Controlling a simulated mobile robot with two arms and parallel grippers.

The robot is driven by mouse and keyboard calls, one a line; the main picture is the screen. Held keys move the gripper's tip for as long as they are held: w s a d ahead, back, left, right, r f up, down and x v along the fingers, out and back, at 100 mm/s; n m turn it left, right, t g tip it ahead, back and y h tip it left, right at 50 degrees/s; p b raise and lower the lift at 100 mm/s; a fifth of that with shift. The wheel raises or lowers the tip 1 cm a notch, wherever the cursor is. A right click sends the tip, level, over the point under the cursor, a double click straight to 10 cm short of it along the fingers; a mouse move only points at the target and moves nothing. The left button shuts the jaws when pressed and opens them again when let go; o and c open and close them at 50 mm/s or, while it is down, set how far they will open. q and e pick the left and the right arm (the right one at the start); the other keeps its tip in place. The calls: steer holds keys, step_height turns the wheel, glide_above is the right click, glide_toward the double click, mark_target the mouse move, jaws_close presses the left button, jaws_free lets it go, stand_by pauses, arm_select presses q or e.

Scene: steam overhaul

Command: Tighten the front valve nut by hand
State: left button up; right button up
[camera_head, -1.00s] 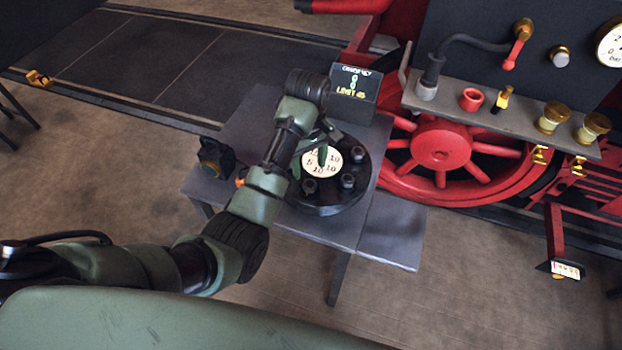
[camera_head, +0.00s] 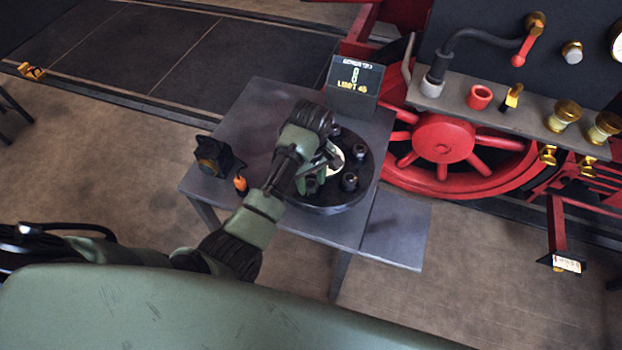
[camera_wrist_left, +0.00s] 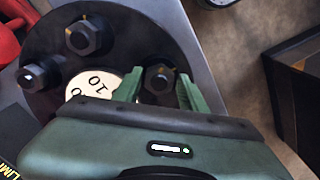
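A black round flange (camera_head: 330,208) with several dark hex nuts and a pale numbered dial (camera_head: 339,158) sits on a grey table. My left gripper (camera_head: 318,174) reaches over its near-left side and partly hides the dial. In the left wrist view its two green fingers (camera_wrist_left: 158,90) are apart, with one hex nut (camera_wrist_left: 160,77) showing between them. I see no clear contact with that nut, and the gripper body hides part of the view. Two other nuts, (camera_wrist_left: 90,36) and (camera_wrist_left: 42,75), stand further round the flange. My right gripper is not in view.
A dark display box (camera_head: 354,84) reading "LIMIT 45" stands at the table's back. A black device (camera_head: 213,157) sits at its left edge. A red locomotive wheel (camera_head: 442,140) and a shelf with fittings (camera_head: 500,112) are to the right. A lower side panel (camera_head: 395,232) is bare.

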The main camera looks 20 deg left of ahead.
arm_select(q)
steer(key=shift+w, duration=0.1)
jaws_close()
steer(key=shift+m, duration=0.3)
steer(key=shift+a+m, duration=0.1)
steer(key=shift+m, duration=0.4)
steer(key=m, duration=0.8)
steer(key=shift+m, duration=0.4)
